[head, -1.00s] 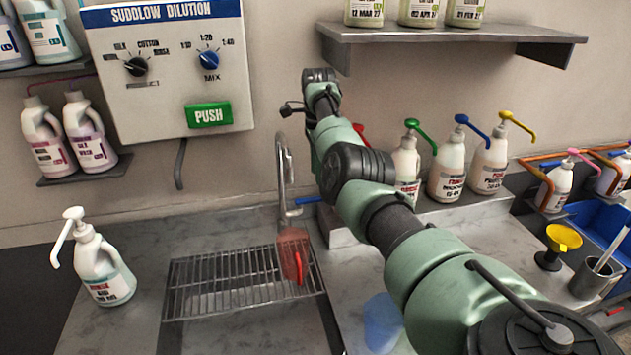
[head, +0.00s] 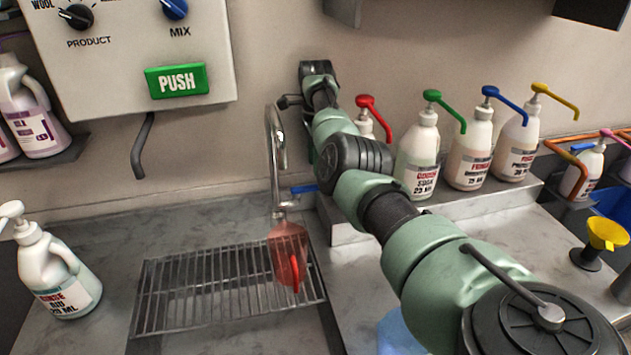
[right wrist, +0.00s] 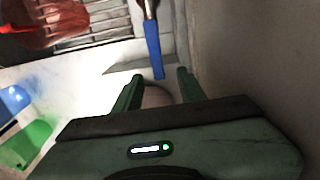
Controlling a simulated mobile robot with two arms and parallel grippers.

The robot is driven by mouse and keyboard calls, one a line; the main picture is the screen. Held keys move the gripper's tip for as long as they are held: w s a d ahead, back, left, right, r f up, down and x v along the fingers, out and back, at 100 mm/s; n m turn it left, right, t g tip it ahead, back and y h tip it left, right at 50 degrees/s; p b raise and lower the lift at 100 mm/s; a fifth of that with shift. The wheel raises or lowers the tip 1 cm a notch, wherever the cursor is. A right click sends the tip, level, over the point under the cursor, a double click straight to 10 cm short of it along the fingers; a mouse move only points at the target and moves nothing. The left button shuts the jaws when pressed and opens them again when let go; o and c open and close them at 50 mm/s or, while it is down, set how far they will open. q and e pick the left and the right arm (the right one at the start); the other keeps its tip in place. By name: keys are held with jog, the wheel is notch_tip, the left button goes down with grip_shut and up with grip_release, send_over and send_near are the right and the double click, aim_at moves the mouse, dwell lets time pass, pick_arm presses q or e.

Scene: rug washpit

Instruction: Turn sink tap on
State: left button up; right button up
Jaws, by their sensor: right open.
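The silver gooseneck sink tap (head: 274,150) stands at the back of the sink in the head view. Its blue lever (head: 304,188) sticks out to the right from the tap's base. In the right wrist view, the blue lever (right wrist: 153,48) points toward the gap between the fingers. My right gripper (right wrist: 158,84) is open and empty, with its two green fingers on either side just short of the lever's tip. In the head view my right arm hides most of that gripper. My left gripper is not in view.
A red translucent scoop (head: 288,250) is in front of the tap, above the sink's wire rack (head: 190,290). Pump bottles (head: 417,160) line a ledge on the right. A white bottle (head: 58,272) stands left. A panel with a green PUSH button (head: 177,81) hangs on the wall.

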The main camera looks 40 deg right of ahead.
aim_at(316, 186)
jog(key=f, duration=0.2)
jog(key=f+p, duration=0.1)
jog(key=f, duration=0.2)
jog(key=shift+s+a+f, duration=0.15)
jog(key=shift+s+f, duration=0.05)
jog(key=shift+f, duration=0.4)
jog(key=shift+r, duration=0.1)
grip_shut()
dwell(0.8)
